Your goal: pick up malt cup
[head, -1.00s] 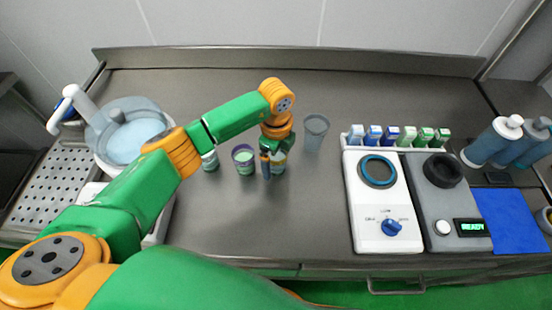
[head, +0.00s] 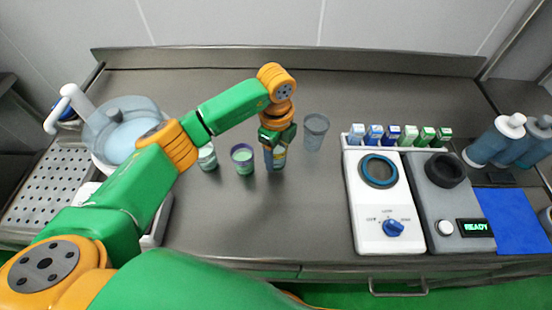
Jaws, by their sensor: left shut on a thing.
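My left gripper (head: 276,147) is shut on a small cup, taken as the malt cup (head: 278,160), in the middle of the counter. The gripper is above it with its fingers at the cup's sides, and they hide much of it. The cup looks upright; I cannot tell whether its base is clear of the counter. My right gripper is not in view.
A purple-rimmed cup (head: 243,160) with green contents stands just left of the held cup. Another small cup (head: 208,158) is beside my forearm. An empty clear cup (head: 315,130) stands to the right. A white machine (head: 384,225) is further right. The front counter is clear.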

